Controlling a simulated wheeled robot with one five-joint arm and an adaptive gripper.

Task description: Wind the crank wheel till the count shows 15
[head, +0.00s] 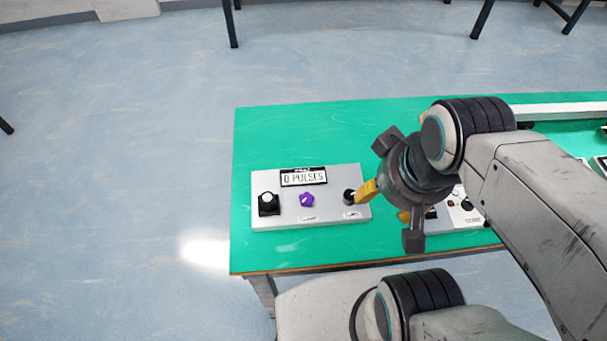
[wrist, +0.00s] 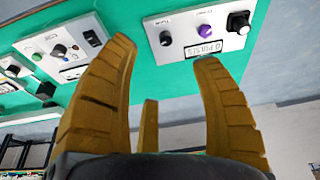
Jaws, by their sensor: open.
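A grey control box (head: 310,217) stands on the green table, with a small display (head: 303,177) reading 0 PULSES. On its face are a black control with a pale round top (head: 268,202) at the left, a purple lobed knob (head: 306,199) in the middle and a black round knob (head: 349,196) at the right. I cannot tell for sure which is the crank wheel. My gripper (head: 385,202) is at the box's right end, its yellow finger near the right knob. In the wrist view my gripper (wrist: 163,52) is open and empty, with the box beyond its fingertips, upside down.
A second grey panel (head: 455,216) with several controls stands to the right, partly hidden by my arm. More devices (wrist: 15,66) show at the left of the wrist view. The green table (head: 300,130) is clear behind and left of the box.

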